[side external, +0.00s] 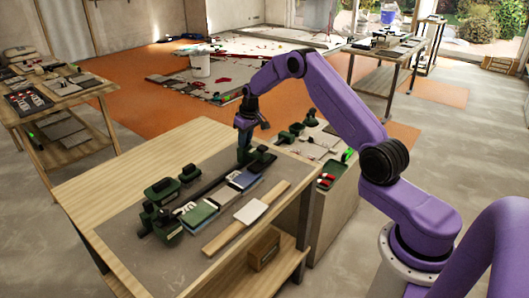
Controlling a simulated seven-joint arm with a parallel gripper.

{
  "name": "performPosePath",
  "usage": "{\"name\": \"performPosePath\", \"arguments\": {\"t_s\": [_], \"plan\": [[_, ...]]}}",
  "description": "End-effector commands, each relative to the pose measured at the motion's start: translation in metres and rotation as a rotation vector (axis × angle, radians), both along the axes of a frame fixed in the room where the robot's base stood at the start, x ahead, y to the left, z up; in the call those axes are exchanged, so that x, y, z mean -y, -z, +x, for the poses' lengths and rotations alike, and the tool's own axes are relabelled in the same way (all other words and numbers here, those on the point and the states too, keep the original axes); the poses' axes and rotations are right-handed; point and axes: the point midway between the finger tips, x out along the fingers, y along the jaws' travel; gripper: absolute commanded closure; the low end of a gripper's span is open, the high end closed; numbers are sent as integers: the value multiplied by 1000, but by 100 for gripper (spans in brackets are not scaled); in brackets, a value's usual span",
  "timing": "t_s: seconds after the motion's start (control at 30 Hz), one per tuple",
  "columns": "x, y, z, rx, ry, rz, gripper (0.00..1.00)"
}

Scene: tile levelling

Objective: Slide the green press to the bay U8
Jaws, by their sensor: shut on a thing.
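My gripper (246,124) is at the far right end of the work table, pointing down. It is shut on the top of an upright dark green piece, which looks like the green press (245,149). The press stands at the end of a long dark rail (212,189) on the grey mat. Its lower part is partly hidden beside another green block (263,160). No bay label can be read at this size, so I cannot tell which bay is U8.
Several green devices (161,192) stand at the left of the mat (118,236). Dark tiles or cases (243,180) lie beside the rail. A wooden strip (228,236) carries a pale tile (251,212). A cabinet with more green tools (291,134) stands close on the right.

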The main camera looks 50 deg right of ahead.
Motion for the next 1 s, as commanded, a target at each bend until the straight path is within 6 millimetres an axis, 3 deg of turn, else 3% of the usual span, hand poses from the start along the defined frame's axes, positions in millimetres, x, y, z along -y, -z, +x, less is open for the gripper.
{"name": "performPosePath", "arguments": {"t_s": [1.0], "plan": [[-81,5,-3,-14,-4,3,100]]}}
